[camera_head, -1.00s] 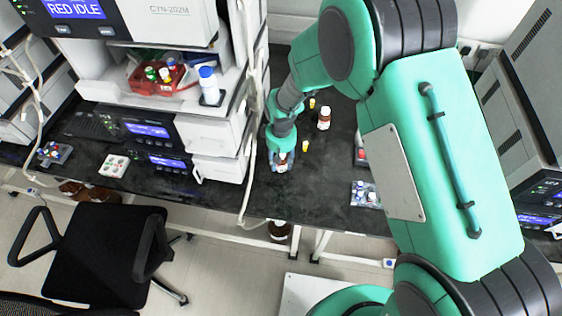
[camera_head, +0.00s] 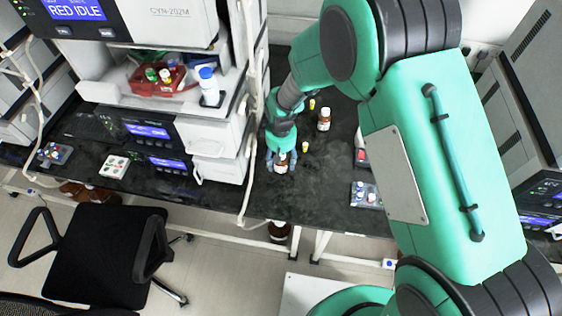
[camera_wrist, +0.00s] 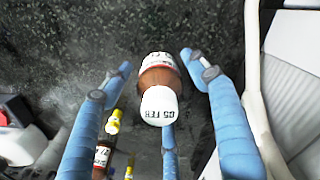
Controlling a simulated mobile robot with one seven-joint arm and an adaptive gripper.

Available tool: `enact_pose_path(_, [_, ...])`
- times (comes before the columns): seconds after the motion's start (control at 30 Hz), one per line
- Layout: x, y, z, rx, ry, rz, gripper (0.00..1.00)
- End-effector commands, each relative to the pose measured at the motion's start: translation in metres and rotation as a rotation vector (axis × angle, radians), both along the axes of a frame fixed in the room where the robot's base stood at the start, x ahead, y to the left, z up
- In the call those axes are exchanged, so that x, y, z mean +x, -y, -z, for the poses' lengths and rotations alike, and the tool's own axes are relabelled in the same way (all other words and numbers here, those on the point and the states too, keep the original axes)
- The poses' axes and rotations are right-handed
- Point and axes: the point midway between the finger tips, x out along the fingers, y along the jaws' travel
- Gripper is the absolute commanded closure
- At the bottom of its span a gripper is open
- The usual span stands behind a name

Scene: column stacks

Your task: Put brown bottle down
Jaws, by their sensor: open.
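A brown bottle with a white cap (camera_wrist: 158,100) stands between the spread blue fingers of my gripper (camera_wrist: 158,75) in the wrist view. Gaps show between the bottle and the side fingers, so the gripper is open around it. In the head view the same brown bottle (camera_head: 281,164) is on the black bench top, with my gripper (camera_head: 281,158) right at it. A second brown bottle with a white cap (camera_head: 324,120) stands farther back on the bench; it shows at the lower left of the wrist view (camera_wrist: 102,156).
Small yellow-capped vials (camera_head: 305,147) stand right of my gripper. A rack of vials (camera_head: 365,194) lies farther right. A white instrument stack (camera_head: 218,150) stands close on the left, with a hanging tube (camera_head: 250,150) beside it. The bench front between is clear.

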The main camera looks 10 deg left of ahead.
Motion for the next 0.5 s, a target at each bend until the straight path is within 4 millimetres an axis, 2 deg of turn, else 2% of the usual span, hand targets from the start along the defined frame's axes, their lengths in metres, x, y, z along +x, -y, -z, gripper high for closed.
enact_pose_path(0.5, [0.0, 0.0, -0.079, 0.001, 0.001, 0.0, 0.41])
